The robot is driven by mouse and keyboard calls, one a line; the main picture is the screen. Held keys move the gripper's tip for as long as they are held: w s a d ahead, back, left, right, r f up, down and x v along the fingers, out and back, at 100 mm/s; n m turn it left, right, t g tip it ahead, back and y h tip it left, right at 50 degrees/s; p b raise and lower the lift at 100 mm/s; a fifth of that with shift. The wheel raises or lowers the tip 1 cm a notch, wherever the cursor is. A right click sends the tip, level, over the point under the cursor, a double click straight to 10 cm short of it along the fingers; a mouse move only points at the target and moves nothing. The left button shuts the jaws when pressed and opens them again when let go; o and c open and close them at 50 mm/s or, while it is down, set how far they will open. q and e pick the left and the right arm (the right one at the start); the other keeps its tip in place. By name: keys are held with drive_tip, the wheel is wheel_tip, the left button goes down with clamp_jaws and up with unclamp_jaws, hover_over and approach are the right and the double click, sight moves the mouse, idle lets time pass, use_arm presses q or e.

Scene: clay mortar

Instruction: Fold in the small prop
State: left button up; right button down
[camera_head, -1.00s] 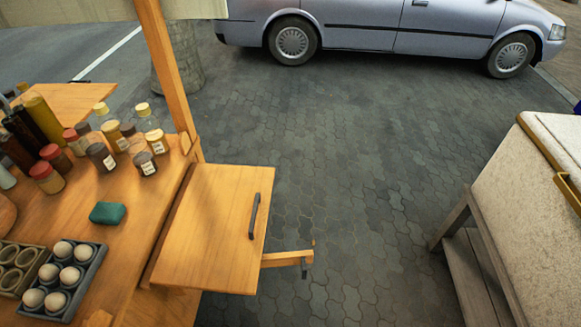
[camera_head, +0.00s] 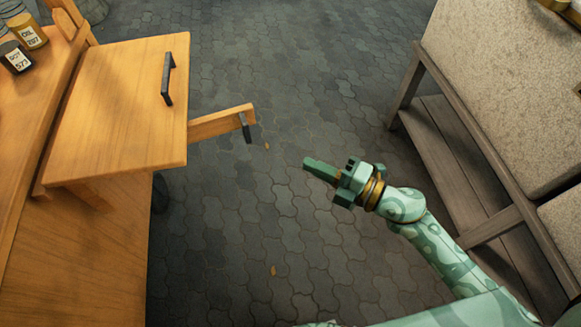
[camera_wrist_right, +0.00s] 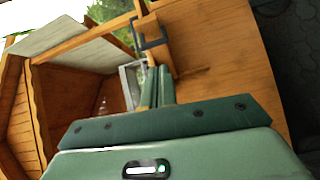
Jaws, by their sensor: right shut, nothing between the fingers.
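The small prop (camera_head: 220,122) is a short wooden bar that sticks out to the right from under the hinged wooden flap (camera_head: 125,100). A dark handle (camera_head: 245,127) hangs at its outer end. The flap stands out level from the stall's side, with a dark pull on top. My right gripper (camera_head: 312,167) is shut and empty, right of the prop and a little nearer to me, with clear space between them. In the right wrist view, my shut fingers (camera_wrist_right: 155,88) point toward a wooden part with a dark handle (camera_wrist_right: 152,36). My left gripper is not in view.
The wooden stall (camera_head: 85,265) fills the left side, with labelled jars (camera_head: 25,32) on its counter. A slatted bench with pale cushions (camera_head: 490,75) stands on the right. Dark paving (camera_head: 235,245) lies clear between them.

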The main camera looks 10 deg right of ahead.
use_arm(q)
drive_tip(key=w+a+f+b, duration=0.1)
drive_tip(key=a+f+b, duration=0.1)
drive_tip(key=b, duration=0.1)
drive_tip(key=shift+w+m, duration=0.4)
use_arm(e)
drive_tip(key=w+a+r+n+g+y, duration=0.1)
drive_tip(key=w+a+n, duration=0.1)
drive_tip(key=w+a, duration=0.5)
drive_tip(key=a, duration=0.3)
drive_tip(key=shift+w+a+r, duration=0.25)
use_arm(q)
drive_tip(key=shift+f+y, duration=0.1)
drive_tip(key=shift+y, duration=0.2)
